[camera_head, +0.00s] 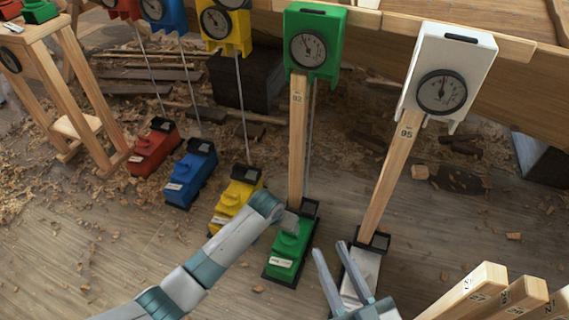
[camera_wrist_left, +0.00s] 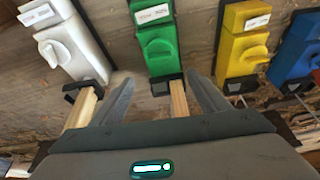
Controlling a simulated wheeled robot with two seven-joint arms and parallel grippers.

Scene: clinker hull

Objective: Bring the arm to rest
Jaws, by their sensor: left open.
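My right gripper (camera_head: 330,247) is open and empty at the bottom of the head view, its fingers in front of the white jack (camera_head: 361,272). My left arm reaches in from the lower left, over the floor to beside the green jack (camera_head: 290,247); its fingers cannot be made out there. In the left wrist view my left gripper (camera_wrist_left: 160,84) is open. A wooden post (camera_wrist_left: 179,99) with the green jack (camera_wrist_left: 157,48) shows between its fingers; I cannot tell whether the post is really between them. No grip on anything shows.
Numbered posts stand on the jacks under green (camera_head: 329,47) and white (camera_head: 465,62) gauges. Yellow (camera_head: 235,198), blue (camera_head: 191,172) and red (camera_head: 153,148) jacks stand left. A wooden stand (camera_head: 75,80) is far left, cut timbers (camera_head: 480,290) lower right. Shavings litter the floor.

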